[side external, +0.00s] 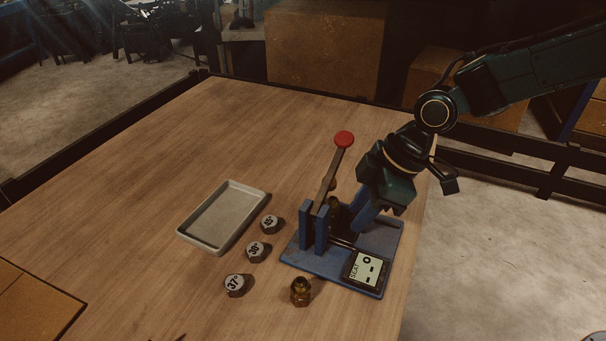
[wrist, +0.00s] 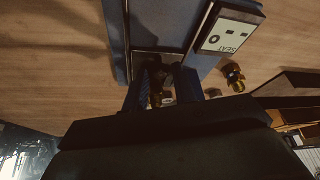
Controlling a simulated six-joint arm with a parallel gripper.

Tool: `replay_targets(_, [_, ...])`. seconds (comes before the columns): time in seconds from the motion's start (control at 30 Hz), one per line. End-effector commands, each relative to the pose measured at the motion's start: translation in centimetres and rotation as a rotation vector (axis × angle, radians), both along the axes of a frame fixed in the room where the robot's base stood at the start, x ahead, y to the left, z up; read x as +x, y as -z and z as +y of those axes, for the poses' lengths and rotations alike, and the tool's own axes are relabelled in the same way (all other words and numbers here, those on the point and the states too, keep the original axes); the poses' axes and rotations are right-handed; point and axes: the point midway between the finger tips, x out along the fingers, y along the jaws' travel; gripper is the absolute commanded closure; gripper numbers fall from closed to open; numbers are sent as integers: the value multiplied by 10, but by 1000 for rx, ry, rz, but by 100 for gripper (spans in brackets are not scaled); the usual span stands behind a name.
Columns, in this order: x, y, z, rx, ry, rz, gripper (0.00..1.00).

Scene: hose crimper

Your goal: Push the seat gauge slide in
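The blue crimper (side external: 384,238) stands near the table's right edge, its red-knobbed lever (side external: 344,139) raised and tilted. The dark gauge panel marked "SEAT" (side external: 366,269) lies on its base; it also shows in the wrist view (wrist: 229,32). I cannot pick out the gauge's slide clearly. My gripper (side external: 362,218) points down at the crimper, behind the lever posts. In the wrist view its two blue fingers (wrist: 164,88) are apart, with a dark brass part (wrist: 155,76) between them. Shadow hides whether the fingers touch it.
A loose brass fitting (side external: 300,291) stands in front of the crimper. Several dark hex pieces with numbered white tops (side external: 256,250) stand left of it. A grey tray (side external: 184,237) lies beyond them.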

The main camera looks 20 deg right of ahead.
Motion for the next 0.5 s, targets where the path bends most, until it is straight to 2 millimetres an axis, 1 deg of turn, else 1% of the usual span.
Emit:
replay_targets(0.03, [0, 0, 0, 0, 0, 0, 83])
replay_targets(0.1, [0, 0, 0, 0, 0, 0, 96])
replay_targets(0.13, [0, 0, 0, 0, 0, 0, 100])
replay_targets(0.5, [3, -1, 3, 1, -1, -1, 100])
